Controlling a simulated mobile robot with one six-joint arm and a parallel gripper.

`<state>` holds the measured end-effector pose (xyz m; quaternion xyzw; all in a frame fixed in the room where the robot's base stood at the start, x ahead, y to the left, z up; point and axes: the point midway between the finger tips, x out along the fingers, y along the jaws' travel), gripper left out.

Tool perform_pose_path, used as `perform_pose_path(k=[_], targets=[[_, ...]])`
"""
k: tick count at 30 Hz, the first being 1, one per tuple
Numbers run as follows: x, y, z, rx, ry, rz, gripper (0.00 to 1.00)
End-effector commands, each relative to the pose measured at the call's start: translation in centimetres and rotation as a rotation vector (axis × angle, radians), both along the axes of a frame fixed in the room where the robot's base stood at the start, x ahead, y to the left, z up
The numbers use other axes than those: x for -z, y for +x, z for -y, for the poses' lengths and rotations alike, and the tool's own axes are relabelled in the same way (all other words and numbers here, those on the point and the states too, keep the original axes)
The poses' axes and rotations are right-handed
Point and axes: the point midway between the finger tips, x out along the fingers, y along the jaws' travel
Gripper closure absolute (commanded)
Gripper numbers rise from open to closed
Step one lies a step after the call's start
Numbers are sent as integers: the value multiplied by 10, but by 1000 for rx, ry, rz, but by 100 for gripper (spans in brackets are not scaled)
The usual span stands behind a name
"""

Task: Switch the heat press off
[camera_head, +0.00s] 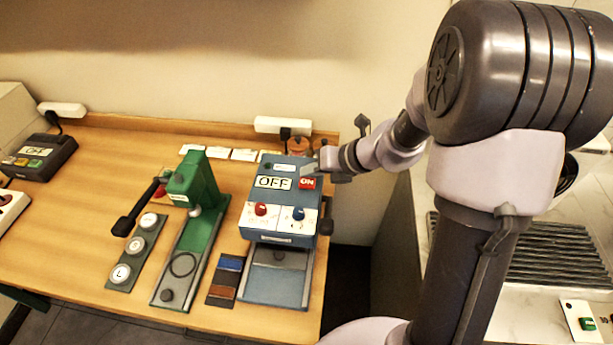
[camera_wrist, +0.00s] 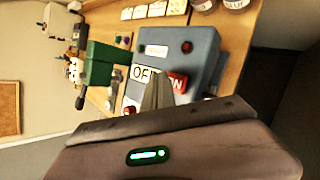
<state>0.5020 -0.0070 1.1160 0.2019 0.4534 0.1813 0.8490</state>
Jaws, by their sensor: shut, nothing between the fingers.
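The blue machine (camera_head: 278,231), which looks like the heat press, stands at the right end of the wooden table. Its sloped top has a white OFF panel (camera_head: 273,182) on the left and a red ON panel (camera_head: 307,183) on the right. A red knob (camera_head: 261,209) and a blue knob (camera_head: 299,213) sit below them. My gripper (camera_head: 309,170) is shut and empty, close above the ON panel. In the wrist view my fingertips (camera_wrist: 158,80) overlap the gap between the OFF panel (camera_wrist: 143,75) and the ON panel (camera_wrist: 177,82). I cannot tell whether they touch.
A green lever press (camera_head: 193,185) stands left of the blue machine. Between them lie colour swatches (camera_head: 226,277). A strip with round lettered buttons (camera_head: 135,252) is farther left. A dark device (camera_head: 39,156) with its own OFF panel is at the far left. Jars (camera_head: 299,146) stand behind.

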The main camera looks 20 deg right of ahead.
Motion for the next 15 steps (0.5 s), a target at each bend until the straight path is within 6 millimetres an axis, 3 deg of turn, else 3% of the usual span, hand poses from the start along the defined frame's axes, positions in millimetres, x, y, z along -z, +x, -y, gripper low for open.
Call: perform_pose_path(k=[8,15], targets=[[-2,0,0,0,0,0,100],[-34,0,0,0,0,0,100]])
